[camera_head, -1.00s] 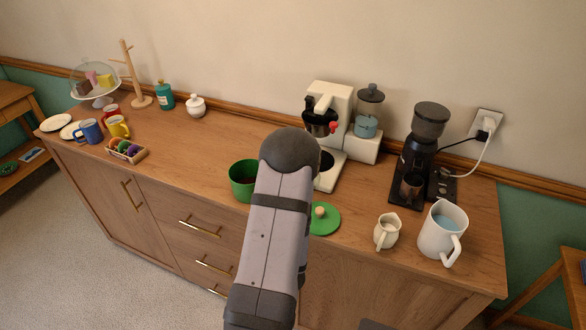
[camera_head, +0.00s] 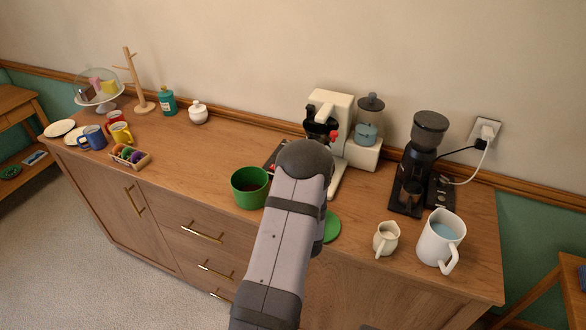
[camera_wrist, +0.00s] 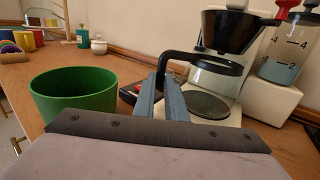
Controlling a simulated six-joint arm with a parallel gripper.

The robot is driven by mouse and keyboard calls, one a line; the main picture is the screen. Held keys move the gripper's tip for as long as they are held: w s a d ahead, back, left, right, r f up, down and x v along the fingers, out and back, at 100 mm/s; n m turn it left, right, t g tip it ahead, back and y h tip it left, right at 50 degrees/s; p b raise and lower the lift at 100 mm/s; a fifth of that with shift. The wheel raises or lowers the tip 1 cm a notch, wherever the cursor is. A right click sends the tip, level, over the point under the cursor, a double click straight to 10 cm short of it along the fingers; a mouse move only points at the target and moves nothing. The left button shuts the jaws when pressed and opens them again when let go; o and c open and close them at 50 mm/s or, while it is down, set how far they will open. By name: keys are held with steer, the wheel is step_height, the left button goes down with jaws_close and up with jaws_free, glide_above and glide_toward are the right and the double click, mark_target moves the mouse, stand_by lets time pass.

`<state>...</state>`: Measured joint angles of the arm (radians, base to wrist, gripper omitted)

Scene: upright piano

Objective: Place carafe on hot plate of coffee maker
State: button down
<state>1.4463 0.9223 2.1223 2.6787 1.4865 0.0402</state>
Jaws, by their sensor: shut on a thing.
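In the wrist view my gripper (camera_wrist: 168,82) is shut on the black handle (camera_wrist: 176,56) of the glass carafe (camera_wrist: 215,75). The carafe has a black band and looks upright, below the black filter holder (camera_wrist: 230,30) of the coffee maker. The dark round hot plate (camera_wrist: 208,106) shows at the carafe's lower edge; I cannot tell whether they touch. In the head view the white coffee maker (camera_head: 329,101) stands at the back of the counter. My arm hides the gripper and most of the carafe there.
A green pot (camera_head: 250,188) stands left of my arm, with a green lid (camera_head: 332,228) to its right. A dark flat item (camera_wrist: 130,90) lies left of my fingers. A grinder (camera_head: 414,165), small creamer (camera_head: 386,239) and white pitcher (camera_head: 440,240) stand right.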

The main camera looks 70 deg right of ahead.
steer(key=shift+d+r+p, duration=0.15)
steer(key=shift+d+p, duration=0.15)
steer(key=shift+d, duration=0.9)
steer(key=shift+d+p, duration=0.2)
steer(key=shift+p, duration=0.15)
steer(key=shift+f, duration=0.35)
steer(key=shift+f, duration=0.25)
steer(key=c, duration=1.8)
jaws_free()
steer(key=shift+a, duration=0.1)
steer(key=shift+r, duration=0.15)
steer(key=b+v, duration=0.3)
steer(key=v, duration=0.7)
steer(key=shift+s, duration=0.15)
steer(key=shift+v, duration=0.95)
